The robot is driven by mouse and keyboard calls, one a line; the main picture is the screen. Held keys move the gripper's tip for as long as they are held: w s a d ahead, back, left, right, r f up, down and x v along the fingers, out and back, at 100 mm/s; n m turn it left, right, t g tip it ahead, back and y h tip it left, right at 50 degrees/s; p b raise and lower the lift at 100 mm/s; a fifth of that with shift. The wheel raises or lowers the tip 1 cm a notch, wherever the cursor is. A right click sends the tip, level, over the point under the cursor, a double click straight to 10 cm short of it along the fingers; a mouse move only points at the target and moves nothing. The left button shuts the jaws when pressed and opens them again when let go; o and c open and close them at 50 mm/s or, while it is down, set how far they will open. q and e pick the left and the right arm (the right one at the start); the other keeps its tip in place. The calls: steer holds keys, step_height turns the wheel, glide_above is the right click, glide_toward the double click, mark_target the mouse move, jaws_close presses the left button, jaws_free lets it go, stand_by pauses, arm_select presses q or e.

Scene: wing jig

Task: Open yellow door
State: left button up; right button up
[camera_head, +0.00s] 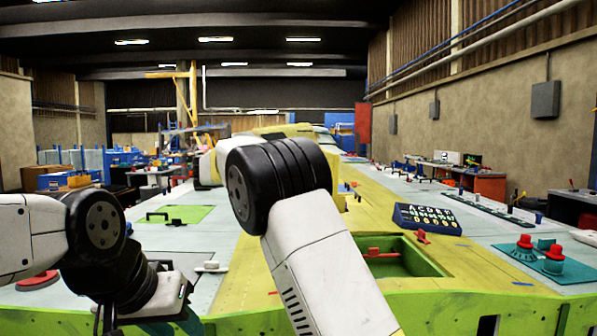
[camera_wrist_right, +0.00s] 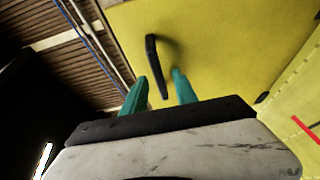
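The yellow door (camera_wrist_right: 225,45) fills the upper right of the right wrist view as a flat yellow panel. A black bar handle (camera_wrist_right: 152,60) stands out from it. My right gripper (camera_wrist_right: 160,77) is open, its two teal fingers apart. The handle's lower end appears between the fingertips; I cannot tell whether they touch it. In the head view my right arm hides its gripper and the handle. A pale yellow edge (camera_head: 290,130) shows behind that arm; I cannot tell if it is the door. My left gripper is low at the left, with teal finger parts (camera_head: 185,322) partly cut off.
A long grey, green and yellow work surface (camera_head: 240,250) with a bright green front edge (camera_head: 440,308) lies ahead. On it are a recessed green bin (camera_head: 400,262), a dark button panel (camera_head: 425,217) and teal fixtures with red knobs (camera_head: 525,250). A wall runs along the right.

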steer(key=v, duration=0.7)
steer(key=shift+a, duration=0.35)
steer(key=shift+s+f, duration=0.1)
steer(key=shift+s, duration=0.05)
